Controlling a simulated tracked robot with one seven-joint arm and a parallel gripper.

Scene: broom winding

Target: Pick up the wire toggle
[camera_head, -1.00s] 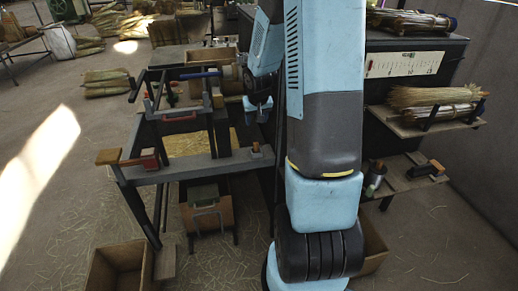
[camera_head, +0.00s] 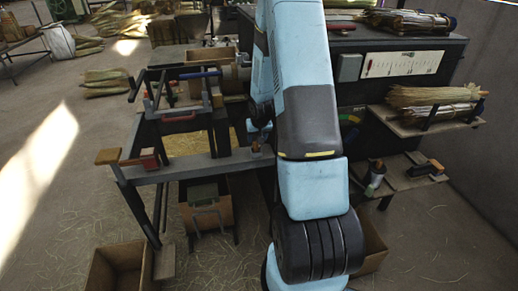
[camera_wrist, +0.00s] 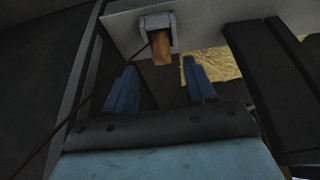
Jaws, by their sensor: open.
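The wire toggle (camera_wrist: 161,49) shows in the wrist view as a small wooden peg in a grey metal holder (camera_wrist: 145,22) on a grey rail. A thin dark reddish wire runs from it down to the lower left. In the head view the toggle (camera_head: 256,146) is a small brown piece at the right end of the bench's front rail. My gripper (camera_wrist: 160,80) is open and empty. Its two blue fingers point towards the toggle, one on each side of it in the picture, and appear apart from it. In the head view my arm hides most of the gripper.
The bench frame (camera_head: 190,172) carries dark upright bars and red-handled clamps left of the toggle. Dark slats (camera_wrist: 262,85) stand close to the right in the wrist view. A dark cabinet (camera_head: 400,95) with shelves of straw bundles (camera_head: 430,96) stands to the right.

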